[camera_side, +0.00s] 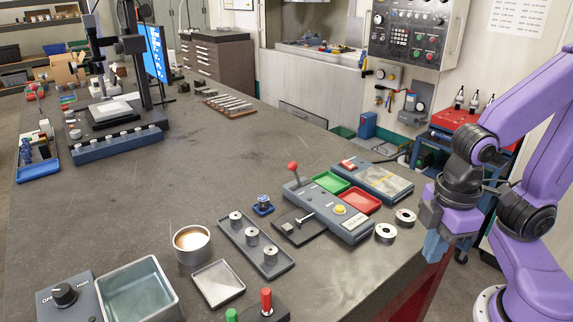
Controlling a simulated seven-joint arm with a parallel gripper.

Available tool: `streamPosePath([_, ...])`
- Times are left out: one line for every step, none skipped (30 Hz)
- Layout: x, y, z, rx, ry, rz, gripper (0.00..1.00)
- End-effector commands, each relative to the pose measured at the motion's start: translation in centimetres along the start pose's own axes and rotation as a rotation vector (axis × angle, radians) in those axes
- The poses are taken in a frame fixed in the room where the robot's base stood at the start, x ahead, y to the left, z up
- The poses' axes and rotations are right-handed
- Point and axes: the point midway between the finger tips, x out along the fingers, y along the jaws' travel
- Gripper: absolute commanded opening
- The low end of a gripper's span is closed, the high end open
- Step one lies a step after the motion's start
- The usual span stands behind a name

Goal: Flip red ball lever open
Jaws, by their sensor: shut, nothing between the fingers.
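The lever with a red ball (293,167) stands up from the left end of a grey-blue control box (325,207) near the table's right side. Its thin rod looks nearly upright, leaning slightly left at the top. A yellow button (340,210) sits at the box's other end. My gripper (434,250) is to the right of the box, beyond the table's right edge, pointing down. It is shut and empty, well apart from the lever.
Green (332,182) and red (360,201) trays and a second box (372,182) lie beside the lever's box. Metal rings (385,233) lie near the table edge. A tray of cylinders (255,250) stands in front. The table's middle (220,160) is clear.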

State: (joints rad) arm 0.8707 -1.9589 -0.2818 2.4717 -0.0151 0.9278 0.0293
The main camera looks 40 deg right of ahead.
Motion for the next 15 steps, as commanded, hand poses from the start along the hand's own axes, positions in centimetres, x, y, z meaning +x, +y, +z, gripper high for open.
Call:
streamPosePath([-0.2, 0.5, -0.9, 0.021, -0.003, 0.011, 0.00])
streamPosePath([-0.3, 0.8, -1.4, 0.036, -0.006, 0.019, 0.00])
streamPosePath([-0.6, 1.3, -2.3, 0.062, -0.011, 0.032, 0.00])
streamPosePath([-0.8, 1.7, -3.0, 0.083, -0.015, 0.043, 0.00])
streamPosePath([-0.9, 2.2, -3.8, 0.106, -0.018, 0.055, 0.00])
streamPosePath([-1.2, 2.9, -4.9, 0.139, -0.024, 0.072, 0.00])
streamPosePath([-1.4, 3.4, -5.7, 0.164, -0.026, 0.086, 0.00])
streamPosePath([-1.6, 4.0, -6.5, 0.191, -0.029, 0.099, 0.00])
streamPosePath([-1.8, 4.7, -7.6, 0.226, -0.034, 0.118, 0.00])
streamPosePath([-2.0, 5.2, -8.4, 0.253, -0.035, 0.132, 0.00])
streamPosePath([-2.2, 5.8, -9.1, 0.279, -0.039, 0.146, 0.00])
streamPosePath([-2.4, 6.5, -10.2, 0.314, -0.041, 0.166, 0.00])
streamPosePath([-2.5, 7.0, -10.9, 0.341, -0.043, 0.180, 0.00])
streamPosePath([-2.7, 7.6, -11.7, 0.368, -0.045, 0.195, 0.00])
streamPosePath([-2.9, 8.3, -12.7, 0.404, -0.046, 0.215, 0.00])
